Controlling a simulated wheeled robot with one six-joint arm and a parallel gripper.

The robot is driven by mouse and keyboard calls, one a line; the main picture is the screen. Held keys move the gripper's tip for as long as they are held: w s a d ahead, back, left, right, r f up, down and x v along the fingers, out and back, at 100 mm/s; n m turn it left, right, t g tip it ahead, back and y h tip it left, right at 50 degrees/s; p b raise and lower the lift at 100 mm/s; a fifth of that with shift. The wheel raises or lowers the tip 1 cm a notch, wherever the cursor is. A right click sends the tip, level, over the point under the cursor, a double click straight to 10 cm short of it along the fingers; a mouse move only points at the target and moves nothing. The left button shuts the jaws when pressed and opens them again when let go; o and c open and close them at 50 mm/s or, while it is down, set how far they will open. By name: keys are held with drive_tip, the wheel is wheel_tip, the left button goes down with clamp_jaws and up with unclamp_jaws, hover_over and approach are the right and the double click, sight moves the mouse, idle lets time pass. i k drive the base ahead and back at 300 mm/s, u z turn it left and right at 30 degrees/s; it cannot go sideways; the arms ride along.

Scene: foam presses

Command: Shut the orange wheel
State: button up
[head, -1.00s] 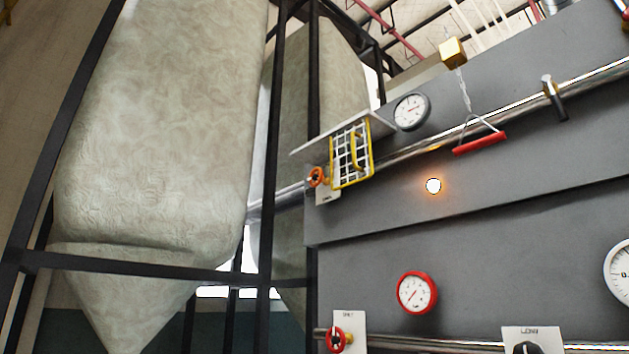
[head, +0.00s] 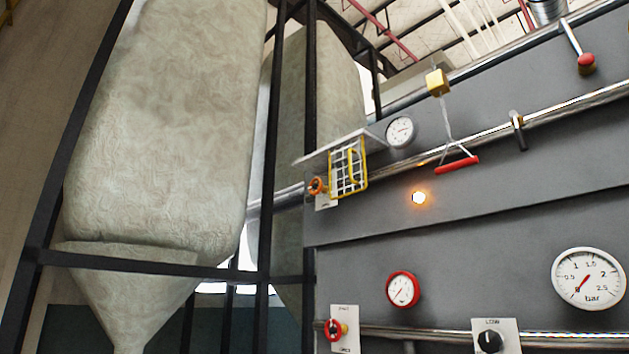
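The orange wheel (head: 317,187) is a small handwheel on a white plate at the left end of the upper pipe. A yellow-framed mesh guard (head: 348,168) with a yellow handle stands just to its right, under a slanted pale shelf (head: 330,147). The wheel's face shows from the left side of the guard; part of its plate is hidden or too small to read. A red wheel (head: 336,329) sits on a white plate on the lower pipe. My gripper is not in view.
A red-handled pull (head: 457,164) hangs from a yellow block. A lit orange lamp (head: 419,198), a red-rimmed gauge (head: 402,290), a large bar gauge (head: 588,279) and a black knob (head: 490,341) are on the grey panel. A dark frame (head: 268,180) holds large pale bags at left.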

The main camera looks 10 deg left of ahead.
sight(313, 185)
drive_tip(key=u, duration=1.4)
drive_tip(key=i, duration=0.95)
drive_tip(key=u, duration=0.65)
drive_tip(key=i, duration=0.95)
drive_tip(key=z, duration=0.85)
drive_tip(key=i, duration=0.95)
drive_tip(key=z, duration=0.75)
